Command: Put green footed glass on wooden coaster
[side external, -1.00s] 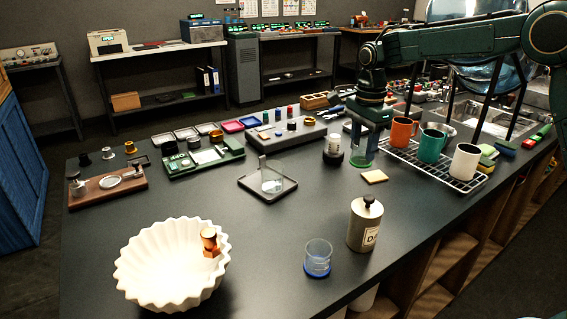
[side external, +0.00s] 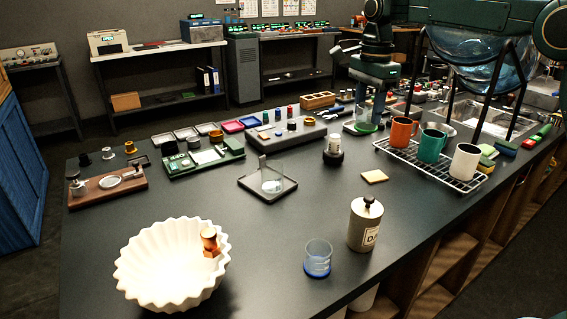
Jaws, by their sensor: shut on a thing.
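The green footed glass (side external: 365,122) is a clear glass with a green base, and it appears upright. My gripper (side external: 376,106) is shut on it, with the fingers on its right side; they partly hide the glass. The glass seems to be held above the counter, behind the wire rack's left end, but its exact height is hard to tell.
A wire rack (side external: 466,182) with orange, teal and white mugs stands right of the coaster. A canister (side external: 365,224) and blue-footed glass (side external: 318,258) stand in front. A glass on a tray (side external: 271,178) is further left.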

